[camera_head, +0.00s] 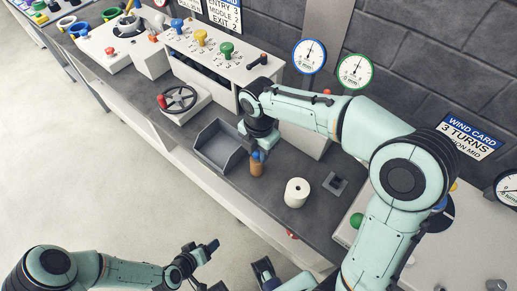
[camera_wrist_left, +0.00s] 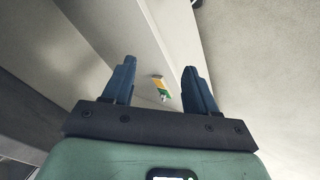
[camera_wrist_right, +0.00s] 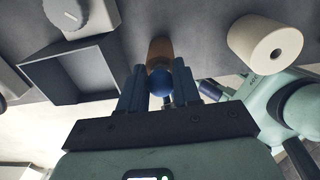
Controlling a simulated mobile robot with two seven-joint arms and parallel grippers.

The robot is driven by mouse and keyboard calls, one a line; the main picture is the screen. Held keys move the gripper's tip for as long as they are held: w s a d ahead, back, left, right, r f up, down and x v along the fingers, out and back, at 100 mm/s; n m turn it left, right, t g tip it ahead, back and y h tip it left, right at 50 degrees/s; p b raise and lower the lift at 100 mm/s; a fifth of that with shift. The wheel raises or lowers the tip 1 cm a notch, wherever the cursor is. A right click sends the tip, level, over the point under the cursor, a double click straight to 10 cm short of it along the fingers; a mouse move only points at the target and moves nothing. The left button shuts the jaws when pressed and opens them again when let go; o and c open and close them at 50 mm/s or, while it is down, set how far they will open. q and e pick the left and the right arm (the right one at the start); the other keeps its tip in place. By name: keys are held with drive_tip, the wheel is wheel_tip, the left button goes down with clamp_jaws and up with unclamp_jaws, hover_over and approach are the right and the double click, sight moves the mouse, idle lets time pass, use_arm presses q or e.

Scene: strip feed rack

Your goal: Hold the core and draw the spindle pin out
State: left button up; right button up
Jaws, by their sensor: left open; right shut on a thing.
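My right gripper (camera_head: 259,150) points down over the bench, shut on a blue ball-shaped knob (camera_wrist_right: 160,83). A brown cylinder (camera_head: 257,166) is directly below the knob, in line with it, and also shows in the right wrist view (camera_wrist_right: 160,50). The fingers hide where knob and cylinder meet, and I cannot tell whether the cylinder touches the bench. A white hollow core (camera_head: 297,193) stands on the bench to the right, apart from the gripper. My left gripper (camera_head: 208,265) is open and empty, low in front of the bench; its fingers (camera_wrist_left: 160,85) have nothing between them.
A grey open bin (camera_head: 221,145) is just left of the right gripper. A dark square socket (camera_head: 335,184) lies right of the white core. A handwheel (camera_head: 178,99) and a white box with coloured knobs (camera_head: 215,60) stand further left.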

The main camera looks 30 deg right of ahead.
use_arm(q)
drive_tip(key=w+d+r+m+t+h, duration=0.2)
drive_tip(key=w+d+r+m+h, duration=0.35)
drive_tip(key=r, duration=0.45)
drive_tip(key=m+g+h, duration=0.1)
drive_tip(key=m+h, duration=0.3)
drive_tip(key=m, duration=0.3)
approach(252, 170)
drive_tip(key=d, duration=0.2)
drive_tip(key=x, duration=0.9)
drive_tip(key=shift+w+a+f, duration=0.1)
drive_tip(key=shift+w+f, duration=0.1)
drive_tip(key=c, duration=0.6)
drive_tip(key=o, duration=0.6)
